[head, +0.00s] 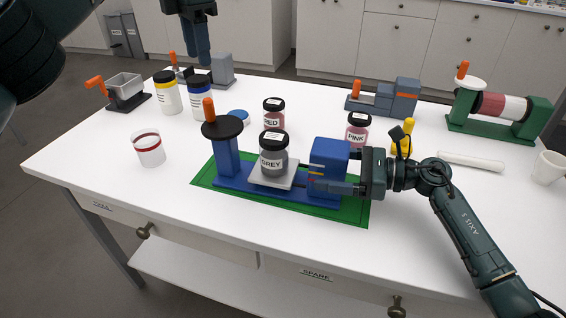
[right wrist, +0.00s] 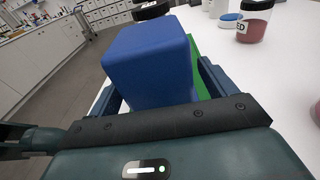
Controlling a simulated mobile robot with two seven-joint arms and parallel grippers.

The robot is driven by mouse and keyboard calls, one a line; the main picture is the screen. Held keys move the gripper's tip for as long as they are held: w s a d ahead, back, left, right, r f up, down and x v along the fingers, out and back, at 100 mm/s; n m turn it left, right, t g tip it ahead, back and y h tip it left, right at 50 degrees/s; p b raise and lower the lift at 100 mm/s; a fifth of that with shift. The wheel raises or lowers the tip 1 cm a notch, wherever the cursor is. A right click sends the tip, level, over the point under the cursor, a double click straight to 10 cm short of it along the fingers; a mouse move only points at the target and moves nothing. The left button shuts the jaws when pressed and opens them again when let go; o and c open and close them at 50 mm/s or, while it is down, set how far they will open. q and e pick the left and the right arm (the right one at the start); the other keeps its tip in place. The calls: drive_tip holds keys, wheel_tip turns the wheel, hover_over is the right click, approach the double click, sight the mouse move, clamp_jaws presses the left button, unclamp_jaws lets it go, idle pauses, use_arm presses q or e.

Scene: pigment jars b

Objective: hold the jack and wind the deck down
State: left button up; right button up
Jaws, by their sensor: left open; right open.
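The blue jack (head: 228,168) stands on a green mat (head: 345,216). It has a post with a black wheel and orange crank knob (head: 208,108) at left and a blue block (head: 331,152) at right. Between them the pale deck (head: 284,183) carries the GREY jar (head: 273,156), above the blue base. My right gripper (head: 322,178) is open, its fingers on either side of the blue block, which also shows in the right wrist view (right wrist: 150,62). Whether they touch it is unclear. My left gripper (head: 204,62) is open and empty, pointing down beyond the crank, above the table's back.
RED (head: 274,113) and PINK (head: 357,132) jars stand behind the jack. Grey-and-orange devices (head: 385,97) and a green roller stand (head: 540,119) line the back. The front-left table is clear.

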drive_tip(key=v, duration=1.2)
